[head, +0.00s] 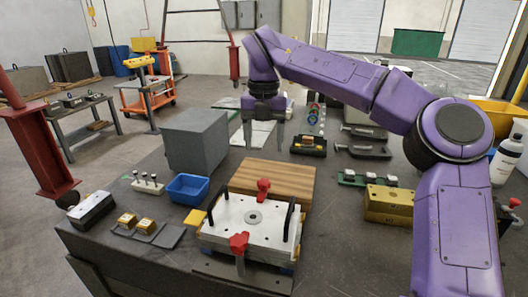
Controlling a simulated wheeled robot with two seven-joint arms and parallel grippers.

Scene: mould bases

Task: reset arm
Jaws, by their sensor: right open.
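My right gripper (265,134) hangs from the purple arm over the back middle of the dark workbench (340,245). Its two fingers point down and stand apart, with nothing visible between them. It is behind the wooden board (275,181) and to the right of the grey block (196,140). The white mould base (252,220) with black handles and red clamps (239,243) sits at the front middle of the bench. My left gripper is not in view.
A blue bin (188,189), a dark tray with brass blocks (147,228) and a grey-black box (91,210) stand at the left. A brass block (389,205), a green strip (366,179) and dark clamps (362,150) lie at the right. Bare bench shows at the front right.

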